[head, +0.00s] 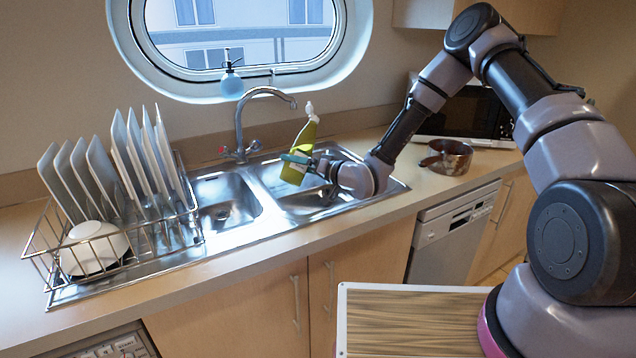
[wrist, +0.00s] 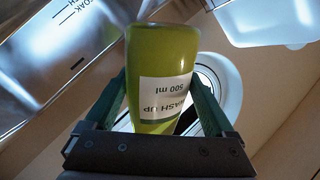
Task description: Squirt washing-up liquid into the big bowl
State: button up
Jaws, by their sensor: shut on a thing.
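My gripper (head: 299,158) is shut on a green washing-up liquid bottle (head: 303,138) with a pale nozzle on top. The bottle leans slightly, nozzle up, above the steel sink. In the wrist view, the bottle (wrist: 162,52) sits between my two green fingers, and its white label reads "WASH UP 500 ml" upside down. The sink has a left bowl (head: 226,214) and a right bowl (head: 300,204), which looks the larger. The bottle is over or near the right bowl; its exact height is unclear. My gripper hides part of that bowl.
A curved tap (head: 240,125) stands behind the sink, left of the bottle. A wire rack (head: 190,205) with plates and an upturned white bowl (head: 94,246) stands left. A blue dispenser (head: 231,86) is by the porthole. A brown pan (head: 446,157) stands right on the counter.

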aim_at(295, 182)
jog(key=s+f+m, duration=0.1)
jog(key=s+a+f+m, duration=0.1)
jog(key=m, duration=0.1)
jog(key=shift+s+a+g, duration=0.15)
jog(key=shift+s+g, duration=0.15)
jog(key=shift+s, duration=0.05)
jog(key=shift+s+a+f+m, duration=0.2)
jog(key=shift+s+f+m, duration=0.2)
jog(key=shift+m, duration=0.7)
jog(key=shift+d+f+m, duration=0.1)
jog(key=shift+m, duration=0.2)
jog(key=shift+s+f+m+g, duration=0.1)
jog(key=shift+f+m+g, duration=0.1)
jog(key=shift+m+g, duration=0.1)
jog(key=shift+f+m, duration=0.1)
jog(key=shift+m, duration=0.2)
jog(key=shift+f+m, duration=0.15)
jog(key=shift+m, duration=0.55)
